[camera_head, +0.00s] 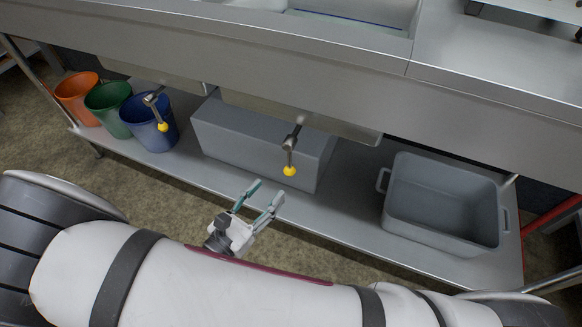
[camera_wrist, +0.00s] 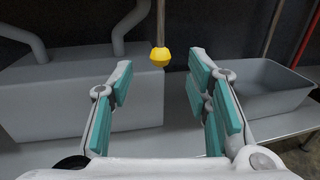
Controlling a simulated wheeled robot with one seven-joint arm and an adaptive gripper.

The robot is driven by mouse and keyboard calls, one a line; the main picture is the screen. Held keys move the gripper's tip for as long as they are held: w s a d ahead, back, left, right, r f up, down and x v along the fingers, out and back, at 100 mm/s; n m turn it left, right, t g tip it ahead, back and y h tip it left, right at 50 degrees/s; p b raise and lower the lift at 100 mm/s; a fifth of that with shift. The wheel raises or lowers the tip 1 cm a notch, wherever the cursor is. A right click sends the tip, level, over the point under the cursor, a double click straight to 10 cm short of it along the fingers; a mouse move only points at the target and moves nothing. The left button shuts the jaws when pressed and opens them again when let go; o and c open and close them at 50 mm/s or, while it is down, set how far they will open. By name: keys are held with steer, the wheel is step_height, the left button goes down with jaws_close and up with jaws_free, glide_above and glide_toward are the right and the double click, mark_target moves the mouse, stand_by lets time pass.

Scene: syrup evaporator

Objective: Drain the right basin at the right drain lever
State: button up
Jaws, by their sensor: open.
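Two drain levers with yellow knobs hang under the steel basin unit in the head view. The right drain lever (camera_head: 291,160) hangs down, its yellow knob in front of the grey box. The left drain lever (camera_head: 156,108) is near the blue bucket. My gripper (camera_head: 262,191) is open and empty, a little below and left of the right lever's knob in the picture. In the wrist view a yellow knob (camera_wrist: 160,57) shows between and beyond the open fingers (camera_wrist: 163,85), not touching them. The right basin (camera_head: 357,10) shows only partly at the top.
Orange (camera_head: 78,98), green (camera_head: 107,106) and blue (camera_head: 148,122) buckets stand on the lower shelf (camera_head: 345,222) at the left. A grey box (camera_head: 250,143) sits behind the right lever. An open grey tub (camera_head: 440,205) stands at the right.

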mark_target(288, 169)
steer(key=b+x, duration=0.2)
steer(key=x, duration=0.8)
steer(key=shift+b, duration=0.35)
jaws_close()
